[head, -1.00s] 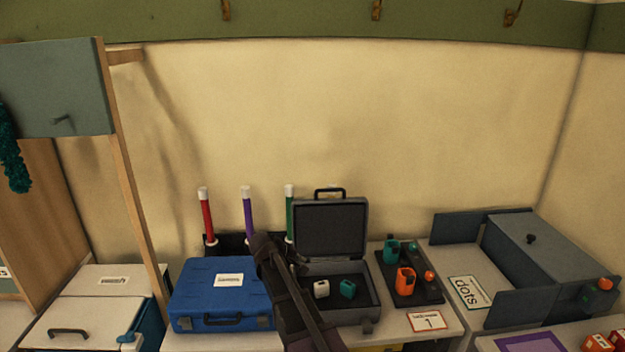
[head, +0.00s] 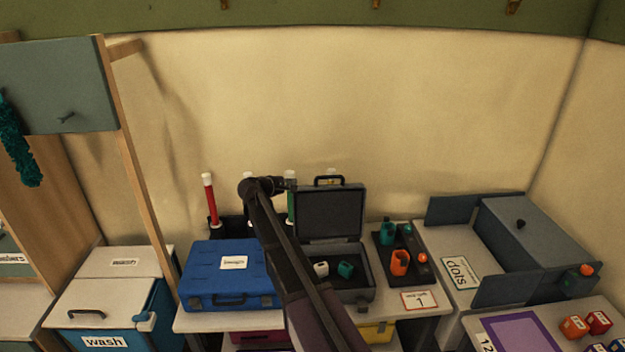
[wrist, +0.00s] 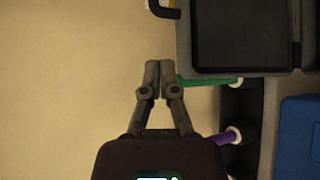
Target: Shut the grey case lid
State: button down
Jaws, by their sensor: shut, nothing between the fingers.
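The grey case stands open on the table in the head view. Its lid (head: 330,212) is upright and its dark inner side faces me. The case base (head: 357,294) holds a white piece (head: 321,268) and a teal piece (head: 345,270). My gripper (head: 292,185) is just left of the lid's upper left corner. The wrist view shows my gripper (wrist: 152,68) with its fingers together and empty, beside the lid (wrist: 240,35) and its black handle (wrist: 163,9). My arm hides part of the base's left side. Contact with the lid cannot be told.
A blue case (head: 228,277) lies to the left. A red stick (head: 211,200) and a green stick (head: 291,204) stand behind. A dark tray (head: 415,276) with orange and teal pieces sits to the right. The wall (head: 400,110) is close behind.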

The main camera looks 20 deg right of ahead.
aim_at(310, 186)
jog(key=shift+d, duration=0.1)
jog(key=b+x, duration=0.3)
jog(key=x, duration=0.6)
jog(key=shift+w+d+f, duration=0.15)
jog(key=shift+w+f, duration=0.05)
jog(key=shift+d, duration=0.1)
